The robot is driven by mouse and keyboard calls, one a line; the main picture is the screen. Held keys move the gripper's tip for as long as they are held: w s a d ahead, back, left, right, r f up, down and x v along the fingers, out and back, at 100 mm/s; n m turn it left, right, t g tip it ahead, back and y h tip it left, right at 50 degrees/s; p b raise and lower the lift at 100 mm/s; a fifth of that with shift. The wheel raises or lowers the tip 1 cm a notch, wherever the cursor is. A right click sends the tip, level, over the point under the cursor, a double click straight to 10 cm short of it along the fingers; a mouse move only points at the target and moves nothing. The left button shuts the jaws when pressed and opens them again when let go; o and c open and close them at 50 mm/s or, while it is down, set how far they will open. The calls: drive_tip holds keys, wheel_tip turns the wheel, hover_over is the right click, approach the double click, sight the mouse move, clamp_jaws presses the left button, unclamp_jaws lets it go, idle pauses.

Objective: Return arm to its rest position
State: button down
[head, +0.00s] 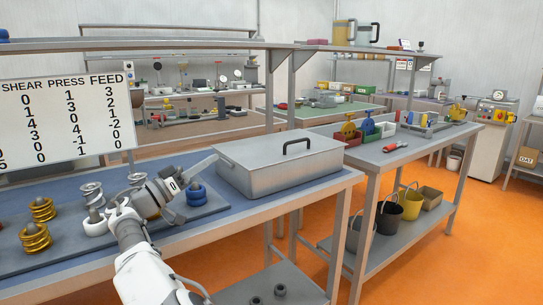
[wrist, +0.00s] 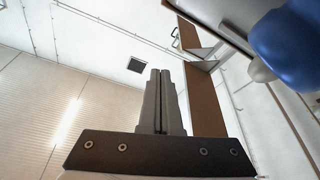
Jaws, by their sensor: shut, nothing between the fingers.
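My arm (head: 150,200) reaches up from the bottom of the head view, over the front edge of the blue-topped bench. My gripper (head: 205,165) points right and slightly up, in front of the left end of a grey metal box. In the wrist view my gripper (wrist: 161,75) shows its two dark fingers together, with nothing between them. Behind the fingers the wrist view shows the wall, the ceiling and a shelf underside.
The lidded metal box (head: 278,165) stands close to my gripper. Blue rings (head: 196,195), gold coils (head: 36,238) and silver coils (head: 91,192) stand on the bench. A numbered board (head: 65,115) hangs behind. Orange floor (head: 420,255) is open at right.

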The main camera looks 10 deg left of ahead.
drive_tip(key=w+d+r+g+y, duration=0.15)
drive_tip(key=d+g, duration=0.35)
drive_tip(key=d, duration=0.9)
drive_tip(key=w+d+g, duration=0.3)
drive_tip(key=d+g, duration=0.1)
drive_tip(key=d, duration=1.1)
drive_tip(key=s+d+f+g+y, duration=0.1)
drive_tip(key=s+d+g+y, duration=0.15)
drive_tip(key=s+d, duration=0.45)
drive_tip(key=s+d+f+n+g+y, duration=0.1)
drive_tip(key=s+d+f+y, duration=0.2)
drive_tip(key=s, duration=0.4)
drive_tip(key=s+d+y, duration=0.3)
drive_tip(key=s+d, duration=0.3)
drive_tip(key=s, duration=0.1)
drive_tip(key=s+a+f+n+t+y, duration=0.15)
drive_tip(key=s+f, duration=0.25)
drive_tip(key=s, duration=0.5)
drive_tip(key=s+a+f+n+y, duration=0.1)
drive_tip(key=s+f+y, duration=0.15)
drive_tip(key=s, duration=0.75)
wheel_tip(320, 180, up, 22)
drive_tip(key=p, duration=2.2)
drive_tip(key=shift+w+a+f+h, duration=0.15)
drive_tip(key=shift+a+f+h, duration=0.05)
drive_tip(key=shift+h, duration=0.2)
drive_tip(key=shift+m, duration=0.25)
